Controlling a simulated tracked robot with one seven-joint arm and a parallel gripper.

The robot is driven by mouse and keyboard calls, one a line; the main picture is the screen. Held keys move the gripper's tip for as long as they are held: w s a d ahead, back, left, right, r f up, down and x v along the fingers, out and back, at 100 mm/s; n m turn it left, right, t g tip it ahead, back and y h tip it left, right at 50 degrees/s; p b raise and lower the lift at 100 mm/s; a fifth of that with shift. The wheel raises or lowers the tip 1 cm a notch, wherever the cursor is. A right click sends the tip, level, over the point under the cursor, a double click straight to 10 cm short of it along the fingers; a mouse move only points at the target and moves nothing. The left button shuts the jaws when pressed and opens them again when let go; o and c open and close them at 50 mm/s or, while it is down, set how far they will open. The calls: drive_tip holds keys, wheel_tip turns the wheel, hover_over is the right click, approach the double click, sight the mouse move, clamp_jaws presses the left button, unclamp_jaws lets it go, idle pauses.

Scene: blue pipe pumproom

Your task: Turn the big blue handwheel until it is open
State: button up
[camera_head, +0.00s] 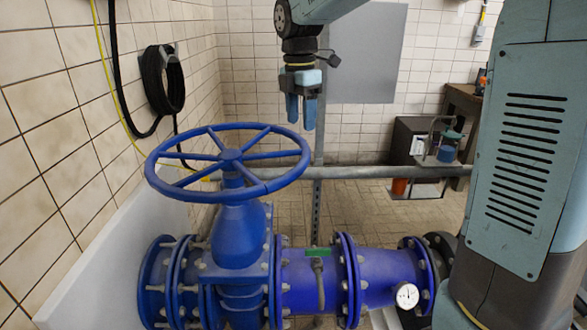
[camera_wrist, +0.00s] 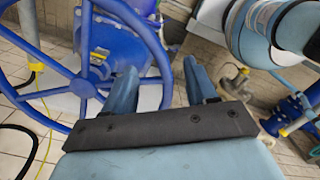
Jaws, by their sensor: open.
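The big blue handwheel (camera_head: 231,156) lies nearly level on top of the blue valve body (camera_head: 238,235) in the head view. Its rim, spokes and hub are all visible. My gripper (camera_head: 302,118) hangs with its fingers pointing down, in the picture just above and near the wheel's right rim. The fingers are apart with nothing between them. The exact gap to the rim cannot be told. In the wrist view the wheel (camera_wrist: 72,88) fills the left side, and my open fingers (camera_wrist: 160,85) show in front of its rim.
A grey horizontal pipe (camera_head: 370,172) and an upright post stand behind the wheel. A black hose coil (camera_head: 163,80) hangs on the left tiled wall. A pressure gauge (camera_head: 407,295) sits on the blue pipe (camera_head: 385,270). A dark cabinet (camera_head: 415,140) stands at the back right.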

sight(294, 168)
drive_tip(key=f, duration=0.5)
drive_tip(key=w+a+f+n, duration=0.1)
drive_tip(key=f, duration=0.4)
drive_tip(key=f+n, duration=0.1)
drive_tip(key=f, duration=0.4)
drive_tip(key=shift+w+a+g, duration=0.2)
drive_tip(key=shift+a+g, duration=0.1)
drive_tip(key=shift+a, duration=0.1)
drive_tip(key=shift+c, duration=0.4)
drive_tip(key=shift+r, duration=0.1)
clamp_jaws()
drive_tip(key=shift+d, duration=0.15)
drive_tip(key=shift+w+n, duration=0.1)
drive_tip(key=shift+n, duration=0.2)
